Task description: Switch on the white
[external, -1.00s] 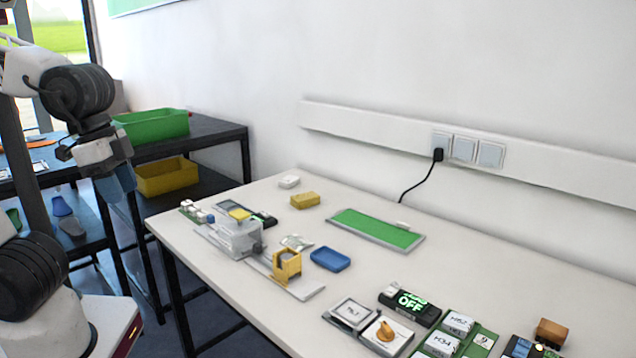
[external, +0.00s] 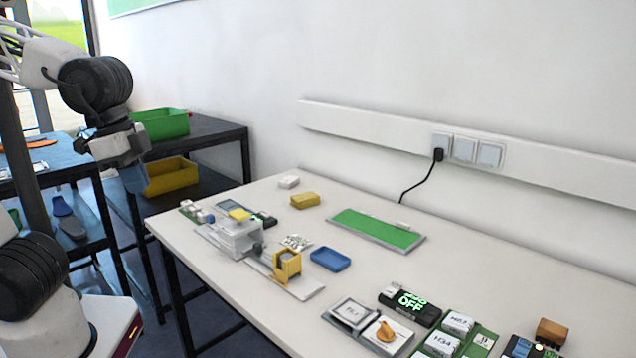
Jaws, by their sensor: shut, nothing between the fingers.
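Several white things show, and I cannot tell which one the task means. A white-grey machine (external: 232,238) with a yellow top stands at the table's left end. White wall plates (external: 464,149) sit on the wall rail, one with a black plug in it. A black device (external: 409,302) with a lit green "OFF" display lies at the front right of the table. A small white block (external: 288,182) lies at the table's back left.
A yellow block (external: 305,200), green tray (external: 377,228), blue dish (external: 330,259) and yellow holder (external: 287,264) stand on the white table (external: 300,325). Labelled white boxes (external: 458,323) crowd the front right. Green (external: 160,124) and yellow (external: 170,177) crates stand on the black shelf.

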